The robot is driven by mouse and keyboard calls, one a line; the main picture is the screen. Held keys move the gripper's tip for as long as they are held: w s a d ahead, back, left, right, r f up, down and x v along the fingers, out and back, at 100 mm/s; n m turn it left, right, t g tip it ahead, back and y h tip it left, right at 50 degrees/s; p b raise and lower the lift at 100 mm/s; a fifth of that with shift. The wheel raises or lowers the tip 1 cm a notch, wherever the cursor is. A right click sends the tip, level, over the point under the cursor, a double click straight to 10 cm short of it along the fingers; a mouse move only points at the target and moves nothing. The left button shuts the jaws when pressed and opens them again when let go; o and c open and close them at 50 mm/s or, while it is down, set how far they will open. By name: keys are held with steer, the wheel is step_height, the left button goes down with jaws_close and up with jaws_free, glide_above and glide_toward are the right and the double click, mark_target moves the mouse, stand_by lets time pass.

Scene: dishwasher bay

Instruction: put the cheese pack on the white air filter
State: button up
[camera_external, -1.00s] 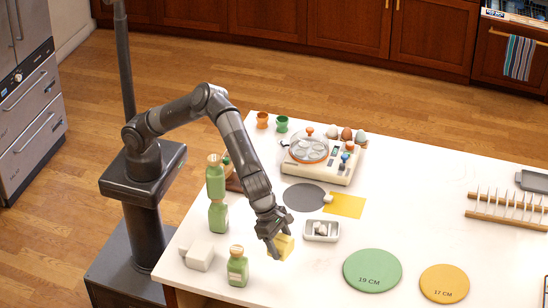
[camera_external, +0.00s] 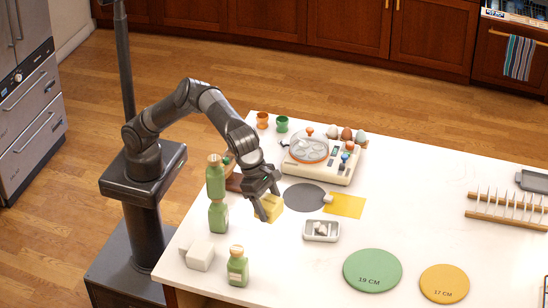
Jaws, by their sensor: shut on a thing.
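My gripper (camera_external: 266,205) is shut on the yellow cheese pack (camera_external: 271,209), which is partly hidden by the fingers. It holds the pack left of the grey round mat (camera_external: 302,197); I cannot tell how high above the counter. A white blocky thing (camera_external: 199,256), which looks like the white air filter, stands near the counter's front left edge. It is in front of and left of my gripper, apart from it.
Green bottles (camera_external: 217,190) stand left of my gripper, with another green bottle (camera_external: 238,268) beside the white thing. A small white dish (camera_external: 321,230), a yellow sheet (camera_external: 345,205) and an egg cooker (camera_external: 316,160) lie to the right.

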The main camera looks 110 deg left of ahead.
steer(key=s+d+r+m, duration=0.1)
steer(key=s+d, duration=0.2)
steer(key=s, duration=0.5)
steer(key=s+d+r, duration=0.1)
steer(key=s+d, duration=0.3)
steer(key=s, duration=0.5)
steer(key=s+f, duration=0.3)
steer(key=s, duration=1.4)
glide_toward(197, 252)
steer(key=shift+w+d+f+m+h, duration=0.3)
steer(key=shift+w, duration=0.3)
steer(key=shift+w+a+f, duration=0.1)
steer(key=shift+w+f, duration=0.25)
steer(key=shift+w, duration=0.05)
steer(key=shift+f, duration=1.85)
